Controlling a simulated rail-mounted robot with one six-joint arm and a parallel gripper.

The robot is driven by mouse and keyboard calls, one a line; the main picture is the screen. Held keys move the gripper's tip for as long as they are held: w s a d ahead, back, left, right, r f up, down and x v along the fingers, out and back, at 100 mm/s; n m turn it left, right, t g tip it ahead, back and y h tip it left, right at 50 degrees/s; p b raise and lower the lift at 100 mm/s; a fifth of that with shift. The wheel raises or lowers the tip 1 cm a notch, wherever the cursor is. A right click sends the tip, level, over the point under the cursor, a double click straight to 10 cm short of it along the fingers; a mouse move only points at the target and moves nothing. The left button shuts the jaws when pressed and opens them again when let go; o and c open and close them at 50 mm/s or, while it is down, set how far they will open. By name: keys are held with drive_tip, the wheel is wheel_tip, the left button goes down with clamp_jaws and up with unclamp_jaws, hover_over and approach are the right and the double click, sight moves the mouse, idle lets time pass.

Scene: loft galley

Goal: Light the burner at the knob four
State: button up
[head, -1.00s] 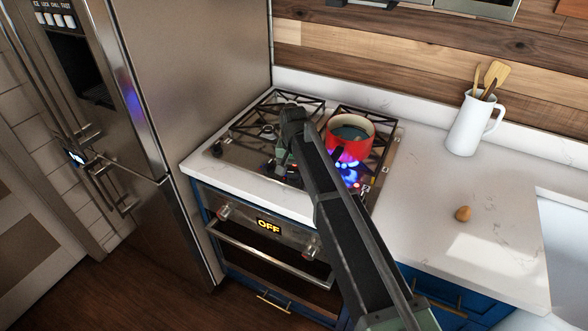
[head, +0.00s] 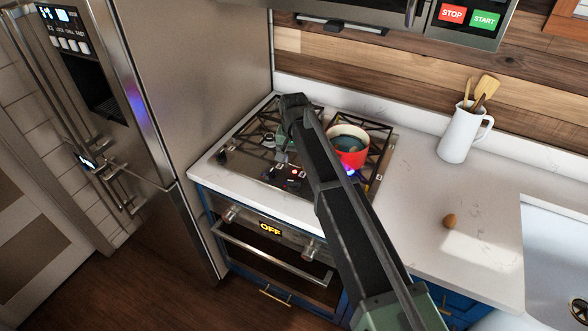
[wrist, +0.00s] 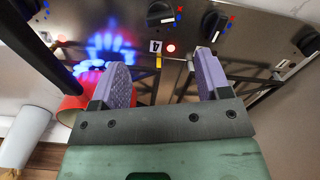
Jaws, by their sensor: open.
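In the wrist view my gripper (wrist: 163,68) is open, its two purple-padded fingers apart with nothing between them. Past the fingertips is the hob's control strip, with a label 4 (wrist: 155,46) beside a small red light (wrist: 171,48). A black knob (wrist: 160,13) sits just above that label in the picture; a second knob (wrist: 213,23) and a third (wrist: 308,40) are to its right. I cannot tell whether a finger touches any knob. Blue flames (wrist: 108,46) burn left of the label. In the head view my arm hides part of the hob (head: 232,168).
A red pot (head: 348,156) stands on the hob's right side, with a blue-purple glow below it. An egg (head: 450,221) and a white utensil jug (head: 456,140) are on the counter right of the hob. The oven display (head: 270,229) reads OFF. A fridge (head: 205,90) stands left.

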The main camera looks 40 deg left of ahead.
sight(294, 181)
wheel_tip(294, 181, down, 11)
drive_tip(key=b, duration=1)
drive_tip(key=shift+r, duration=0.3)
drive_tip(key=shift+c, duration=0.3)
drive_tip(key=c, duration=0.9)
drive_tip(key=shift+o, duration=0.2)
drive_tip(key=m, duration=0.4)
drive_tip(key=shift+m, duration=0.4)
drive_tip(key=o, duration=0.9)
